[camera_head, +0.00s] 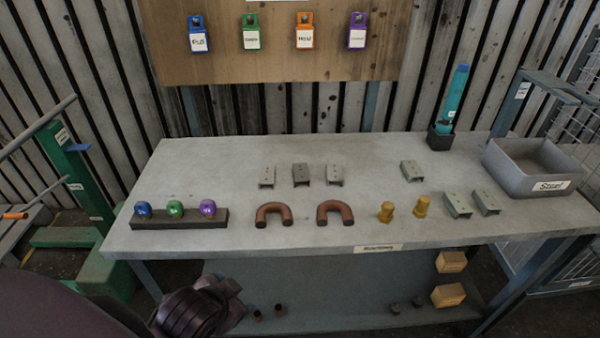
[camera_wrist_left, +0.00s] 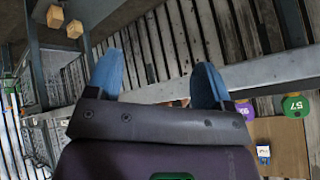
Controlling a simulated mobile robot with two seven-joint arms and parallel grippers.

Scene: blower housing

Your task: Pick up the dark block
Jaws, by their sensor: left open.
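Three small channel-shaped metal blocks stand in a row on the grey table; the middle one (camera_head: 301,174) is darker than its two neighbours. A long dark block (camera_head: 180,218) lies at the table's left front, with a blue, a green and a purple tagged piece on it. I cannot tell which of these is the dark block meant. My left gripper (camera_wrist_left: 157,78) is open, its two blue fingers wide apart with nothing between them. My dark left arm shows at the lower left of the head view, below the table front. My right gripper is not in view.
Two brown U-shaped pipes (camera_head: 335,212), two yellow bolts (camera_head: 421,206) and more metal brackets (camera_head: 458,205) stand on the table (camera_head: 215,160). A grey bin (camera_head: 530,172) and a teal bottle (camera_head: 455,95) stand at the right. The back left tabletop is clear.

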